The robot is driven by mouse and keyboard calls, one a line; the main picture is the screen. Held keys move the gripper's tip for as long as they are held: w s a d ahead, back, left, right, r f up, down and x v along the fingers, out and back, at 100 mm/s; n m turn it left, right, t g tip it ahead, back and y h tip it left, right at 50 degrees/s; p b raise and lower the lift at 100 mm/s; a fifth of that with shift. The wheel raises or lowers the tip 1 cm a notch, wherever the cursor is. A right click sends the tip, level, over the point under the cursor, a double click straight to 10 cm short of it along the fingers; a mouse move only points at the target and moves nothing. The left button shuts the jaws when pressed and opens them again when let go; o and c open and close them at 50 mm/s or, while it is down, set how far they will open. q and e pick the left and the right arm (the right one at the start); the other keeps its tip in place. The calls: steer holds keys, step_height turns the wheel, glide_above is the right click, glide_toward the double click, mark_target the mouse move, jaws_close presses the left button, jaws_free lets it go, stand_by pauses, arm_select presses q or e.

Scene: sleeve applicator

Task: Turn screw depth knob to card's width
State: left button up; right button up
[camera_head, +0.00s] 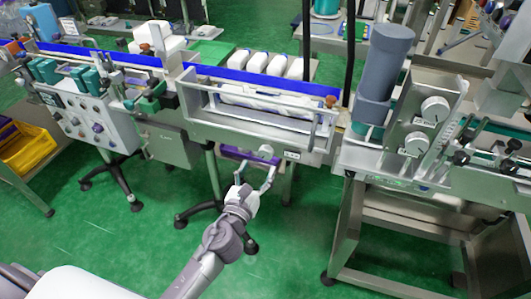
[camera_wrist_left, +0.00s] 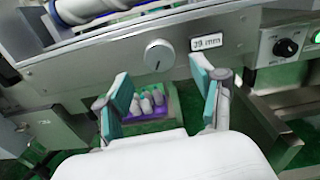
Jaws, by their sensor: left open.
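The screw depth knob (camera_wrist_left: 158,55) is a round silver dial with a dark pointer mark, on the grey metal front panel in the left wrist view. To its right is a small white card (camera_wrist_left: 206,42), also visible in the head view (camera_head: 292,154); its number is small and seems to read 39 mm. My left gripper (camera_wrist_left: 162,80) is open and empty, its two teal-padded fingers pointing toward the panel, either side of and below the knob. It shows in the head view (camera_head: 249,157) just below the conveyor's front. My right gripper is not in view.
A black knob (camera_wrist_left: 285,47) sits farther right on the panel. Two white dials (camera_head: 435,110) are on an upright plate at right, beside a grey cylinder (camera_head: 385,62). White bottles in a purple tray (camera_wrist_left: 148,112) show between my fingers. Green floor (camera_head: 110,235) is open in front.

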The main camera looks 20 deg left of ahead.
mark_target(265, 156)
arm_select(q)
steer(key=w, duration=0.6)
steer(key=shift+d, duration=0.1)
steer(key=shift+s, duration=0.1)
steer(key=c, duration=1.1)
